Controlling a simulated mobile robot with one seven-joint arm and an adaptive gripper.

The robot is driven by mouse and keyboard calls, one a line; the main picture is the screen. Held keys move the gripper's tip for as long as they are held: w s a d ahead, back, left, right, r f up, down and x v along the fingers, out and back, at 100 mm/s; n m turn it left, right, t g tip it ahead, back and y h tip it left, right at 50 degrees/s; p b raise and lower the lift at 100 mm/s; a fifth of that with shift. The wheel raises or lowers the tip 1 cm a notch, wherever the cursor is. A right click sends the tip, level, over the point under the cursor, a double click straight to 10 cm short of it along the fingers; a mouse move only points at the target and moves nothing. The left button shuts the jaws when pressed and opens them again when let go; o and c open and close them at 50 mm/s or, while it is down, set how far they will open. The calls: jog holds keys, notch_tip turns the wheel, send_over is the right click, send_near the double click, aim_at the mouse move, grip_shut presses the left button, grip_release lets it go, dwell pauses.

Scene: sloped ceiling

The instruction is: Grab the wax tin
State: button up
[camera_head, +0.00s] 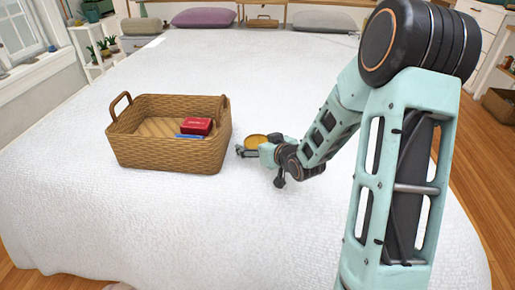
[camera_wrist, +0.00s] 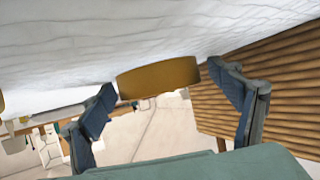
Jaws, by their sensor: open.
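The wax tin looks like a low, round, amber-gold tin (camera_head: 256,140) lying flat on the white bed, just right of the basket. In the wrist view the tin (camera_wrist: 158,78) shows side-on, between the two fingertips and a little beyond them. My gripper (camera_head: 255,147) is low over the bed at the near side of the tin, with its fingers spread. In the wrist view my gripper (camera_wrist: 161,80) is open, with one finger toward each side of the tin. I cannot tell whether either finger touches it. My gripper partly hides the tin's near side in the head view.
A wicker basket (camera_head: 165,158) stands close to the left of my gripper; its wall (camera_wrist: 290,88) fills the right of the wrist view. It holds a red box (camera_head: 197,126) and a blue item (camera_head: 189,136). The bed (camera_head: 110,215) is otherwise clear up to the pillows (camera_head: 203,18).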

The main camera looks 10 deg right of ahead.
jog(key=c, duration=1.5)
